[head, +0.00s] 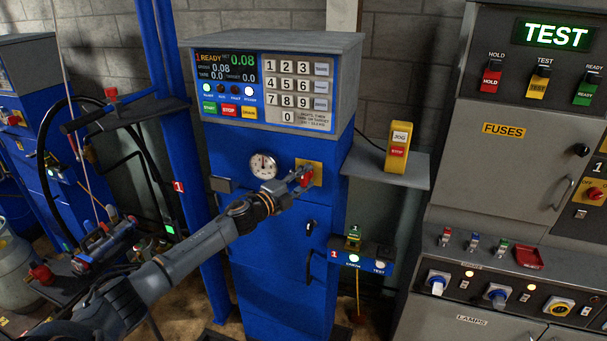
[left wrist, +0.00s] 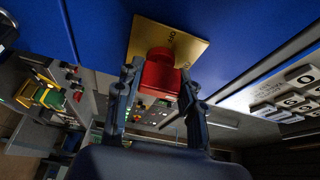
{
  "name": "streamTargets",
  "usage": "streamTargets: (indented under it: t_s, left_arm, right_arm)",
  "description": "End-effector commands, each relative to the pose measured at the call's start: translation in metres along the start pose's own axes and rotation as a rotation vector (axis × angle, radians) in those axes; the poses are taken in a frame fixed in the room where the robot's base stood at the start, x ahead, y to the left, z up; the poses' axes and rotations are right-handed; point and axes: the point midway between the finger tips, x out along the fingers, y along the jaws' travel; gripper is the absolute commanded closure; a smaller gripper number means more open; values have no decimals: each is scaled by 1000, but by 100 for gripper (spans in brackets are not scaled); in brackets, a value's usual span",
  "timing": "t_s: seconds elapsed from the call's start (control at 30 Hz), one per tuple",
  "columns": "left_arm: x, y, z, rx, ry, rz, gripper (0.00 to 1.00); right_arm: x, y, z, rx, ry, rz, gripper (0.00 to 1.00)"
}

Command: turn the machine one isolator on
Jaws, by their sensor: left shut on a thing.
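The machine one isolator is a red rotary knob (left wrist: 160,74) on a yellow plate (left wrist: 190,40), fixed to the front of the blue machine (head: 265,220). In the head view the yellow plate (head: 316,168) sits right of the round gauge. My left gripper (head: 303,180) reaches it from the lower left. In the left wrist view my left gripper (left wrist: 157,100) has one finger on each side of the red knob, shut on it. The knob's lower part is hidden between the fingers. My right gripper is not in view.
A round gauge (head: 263,165) is left of the plate. A keypad and display panel (head: 266,90) is above. A small shelf with a yellow jog box (head: 398,148) juts out at the right. A grey test cabinet (head: 520,150) stands further right.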

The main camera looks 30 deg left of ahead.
Motion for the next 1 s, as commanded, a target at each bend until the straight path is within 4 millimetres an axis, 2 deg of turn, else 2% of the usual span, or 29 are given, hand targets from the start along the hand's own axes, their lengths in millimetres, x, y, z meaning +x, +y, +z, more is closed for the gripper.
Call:
streamTargets:
  t_s: [0.2,0.67,0.7,0.8,1.0]
  left_arm:
    - [0,0,0,50,0,22,93]
    - [0,1,-1,63,0,27,93]
    - [0,1,-1,63,1,27,59]
    - [0,1,-1,62,0,27,39]
    - [0,1,0,61,0,26,38]
  right_arm:
    - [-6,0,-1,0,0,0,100]
    - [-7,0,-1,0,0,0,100]
    - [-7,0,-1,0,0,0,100]
    - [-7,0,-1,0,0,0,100]
    - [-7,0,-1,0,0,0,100]
